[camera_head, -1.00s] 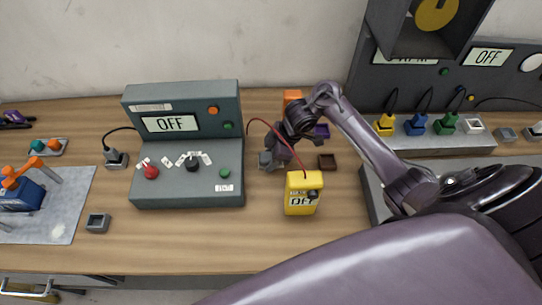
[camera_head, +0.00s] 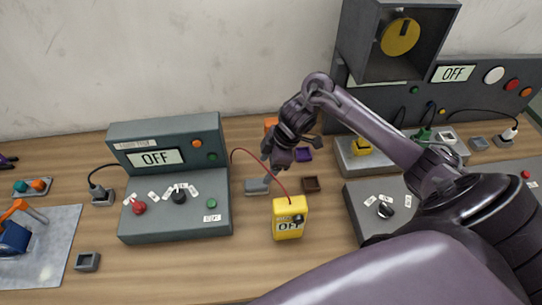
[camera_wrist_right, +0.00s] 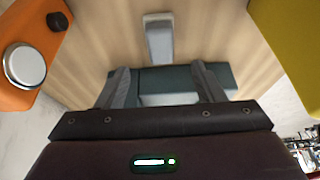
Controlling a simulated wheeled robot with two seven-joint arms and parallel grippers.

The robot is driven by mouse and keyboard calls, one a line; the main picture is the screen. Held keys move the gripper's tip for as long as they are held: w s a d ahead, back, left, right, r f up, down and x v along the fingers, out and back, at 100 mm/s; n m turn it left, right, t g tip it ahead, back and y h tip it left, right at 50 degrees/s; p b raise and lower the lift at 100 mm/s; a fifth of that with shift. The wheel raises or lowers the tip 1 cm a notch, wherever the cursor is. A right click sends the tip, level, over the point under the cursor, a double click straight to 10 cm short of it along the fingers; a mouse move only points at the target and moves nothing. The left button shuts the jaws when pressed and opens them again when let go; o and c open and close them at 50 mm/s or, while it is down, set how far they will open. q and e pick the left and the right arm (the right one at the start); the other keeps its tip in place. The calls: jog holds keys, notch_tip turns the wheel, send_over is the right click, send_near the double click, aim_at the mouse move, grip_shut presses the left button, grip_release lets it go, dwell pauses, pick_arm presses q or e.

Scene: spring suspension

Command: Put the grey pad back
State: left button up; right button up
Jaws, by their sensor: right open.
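A small grey block (camera_head: 257,186), which looks like the grey pad, lies on the wood between the left console and the yellow meter. A grey piece (camera_wrist_right: 158,38) on the wood in the right wrist view seems to be the same thing. My right gripper (camera_head: 274,163) is just above and to the right of this block in the head view, apart from it. In the right wrist view its fingers (camera_wrist_right: 162,80) are spread with nothing held between them.
The left console (camera_head: 175,200) reads OFF. The yellow meter (camera_head: 290,218) with a red cable stands in front of my right gripper. A grey square holder (camera_head: 87,262) is at the left front.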

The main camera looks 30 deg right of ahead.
jog(key=shift+v, duration=1.3)
